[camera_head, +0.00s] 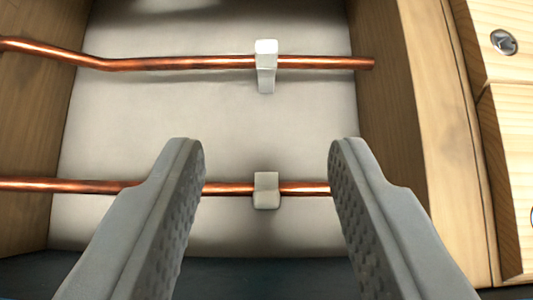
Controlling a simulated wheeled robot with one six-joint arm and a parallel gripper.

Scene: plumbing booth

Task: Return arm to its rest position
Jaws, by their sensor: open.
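My gripper (267,155) is open, with its two grey textured fingers wide apart and nothing between them but the view of the wall behind. The lower copper pipe (230,189) runs across behind the fingers, partly hidden by them. A white clip (266,190) on that pipe shows between the fingertips. I cannot tell how far the fingers are from the pipe.
An upper copper pipe (180,63) with a white clip (266,65) crosses the pale back panel (180,110). Wooden side walls stand at left (35,120) and right (385,100). A screw (503,42) sits in the wood at far right.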

